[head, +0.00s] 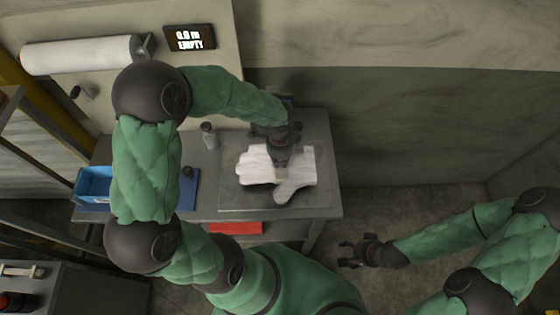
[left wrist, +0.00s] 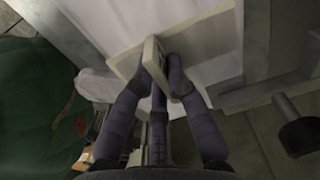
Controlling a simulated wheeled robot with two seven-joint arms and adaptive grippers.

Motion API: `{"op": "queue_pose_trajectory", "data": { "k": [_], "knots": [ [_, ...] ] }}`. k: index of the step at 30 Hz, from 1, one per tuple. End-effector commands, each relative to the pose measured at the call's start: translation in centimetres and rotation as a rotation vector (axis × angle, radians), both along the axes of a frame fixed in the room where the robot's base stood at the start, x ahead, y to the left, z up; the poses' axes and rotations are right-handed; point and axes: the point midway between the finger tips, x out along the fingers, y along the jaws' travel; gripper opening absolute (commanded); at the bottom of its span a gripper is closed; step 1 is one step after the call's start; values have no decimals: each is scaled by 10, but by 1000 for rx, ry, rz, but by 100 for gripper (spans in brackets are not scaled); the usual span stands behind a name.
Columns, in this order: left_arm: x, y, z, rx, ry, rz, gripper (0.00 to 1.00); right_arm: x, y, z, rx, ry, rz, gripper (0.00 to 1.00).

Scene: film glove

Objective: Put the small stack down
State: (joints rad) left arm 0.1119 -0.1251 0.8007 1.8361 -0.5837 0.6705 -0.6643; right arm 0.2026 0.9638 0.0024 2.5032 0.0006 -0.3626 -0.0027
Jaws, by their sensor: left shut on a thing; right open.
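My left gripper (head: 281,168) is over the worktable, above a white glove shape (head: 255,168) lying on a grey mat (head: 232,203). In the left wrist view its fingers (left wrist: 160,78) are shut on a small, thin, pale stack (left wrist: 151,58), seen nearly edge-on. In the head view the gripper hides this stack, or it blends with the white glove. I cannot tell whether the stack touches anything below. My right gripper (head: 352,255) is open and empty, low at the right, away from the table.
A blue bin (head: 93,183) and a dark blue mat (head: 188,190) are at the table's left. A small grey bottle (head: 209,135) stands behind them. Floor right of the table is clear.

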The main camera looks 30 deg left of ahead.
Motion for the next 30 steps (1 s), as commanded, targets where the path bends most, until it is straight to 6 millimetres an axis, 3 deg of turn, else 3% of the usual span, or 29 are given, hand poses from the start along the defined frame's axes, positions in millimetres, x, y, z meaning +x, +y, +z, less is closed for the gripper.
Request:
{"op": "queue_pose_trajectory", "data": {
  "k": [7, 15, 26, 27, 29, 30],
  "knots": [
    [14, 9, 0, 0, 0, 2, 0, 0, 0, 0, 0, 0, 0, 64],
    [12, 8, -36, -1, 1, 0, 0, 0, 0, -6, 0, 0, 0, 64],
    [12, 8, -39, 0, 0, 0, 0, 0, 0, -9, 0, 0, 0, 64],
    [12, 7, -39, 0, 0, 0, 18, 0, 0, -9, 0, 0, 0, 64],
    [12, 8, -39, 0, 0, 0, 34, 0, 0, -8, 0, 0, 0, 64],
    [12, 8, -39, 0, 0, 0, 38, 0, 0, -8, 0, 0, 0, 64]
  ]
}}
